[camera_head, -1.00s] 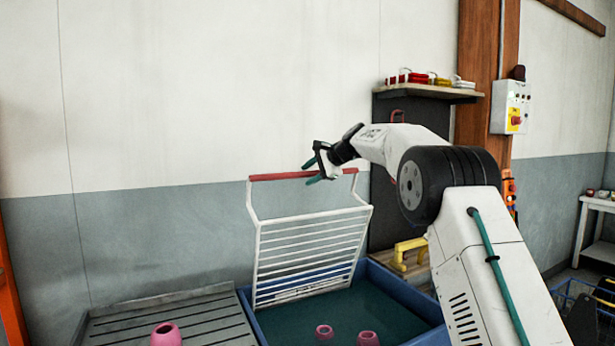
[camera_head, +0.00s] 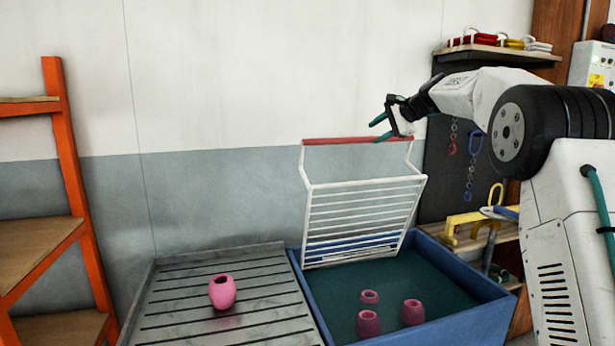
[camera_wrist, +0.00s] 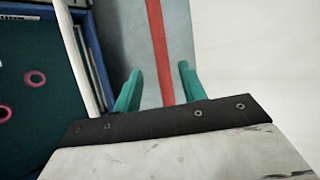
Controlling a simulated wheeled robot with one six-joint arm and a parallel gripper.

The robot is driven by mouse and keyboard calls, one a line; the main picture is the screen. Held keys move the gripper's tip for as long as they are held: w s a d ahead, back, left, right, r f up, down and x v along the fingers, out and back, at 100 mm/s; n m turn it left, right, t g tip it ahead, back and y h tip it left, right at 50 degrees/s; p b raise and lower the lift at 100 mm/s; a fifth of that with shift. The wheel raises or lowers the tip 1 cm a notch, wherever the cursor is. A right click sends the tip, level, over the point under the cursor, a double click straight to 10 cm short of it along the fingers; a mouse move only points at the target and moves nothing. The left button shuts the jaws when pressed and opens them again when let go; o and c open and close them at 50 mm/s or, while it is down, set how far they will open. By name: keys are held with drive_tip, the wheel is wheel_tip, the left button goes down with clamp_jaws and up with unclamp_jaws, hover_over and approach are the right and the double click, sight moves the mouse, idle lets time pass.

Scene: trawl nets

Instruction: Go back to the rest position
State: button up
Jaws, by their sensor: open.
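My gripper (camera_head: 380,130) is open and empty, with green fingers, in the head view. It is raised above the red top bar (camera_head: 343,141) of a white wire rack (camera_head: 365,208), near the bar's right part. In the wrist view my gripper (camera_wrist: 158,85) has its two fingers apart, with the red bar (camera_wrist: 160,50) showing between them. I cannot tell from this view how far the bar is from the fingers. The rack stands tilted in a blue tank (camera_head: 470,318).
Several pink pots (camera_head: 368,323) are in the tank. Another pink pot (camera_head: 222,292) stands on a grey slatted drainboard (camera_head: 165,292) to the left. An orange shelf unit (camera_head: 70,170) is at the far left. A tool board (camera_head: 445,185) and a wall shelf (camera_head: 500,52) are behind my arm.

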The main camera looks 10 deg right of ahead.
drive_tip(key=s+f+n+g+h, duration=0.1)
drive_tip(key=s+f+n+g, duration=0.25)
drive_tip(key=s+f, duration=0.55)
drive_tip(key=s+a+f+n+g+h, duration=0.1)
drive_tip(key=s+a+f+n+h, duration=0.1)
drive_tip(key=s, duration=1.5)
drive_tip(key=s+a+f+n+g+h, duration=0.2)
drive_tip(key=s+f+n, duration=0.2)
drive_tip(key=s, duration=1.4)
drive_tip(key=s+a+f+n+g+h, duration=0.1)
drive_tip(key=s+a+f+n, duration=0.2)
drive_tip(key=s, duration=1.5)
wheel_tip(320, 180, down, 2)
drive_tip(key=shift+f+n+h, duration=0.25)
drive_tip(key=shift+n+h, duration=0.15)
drive_tip(key=shift+n, duration=0.05)
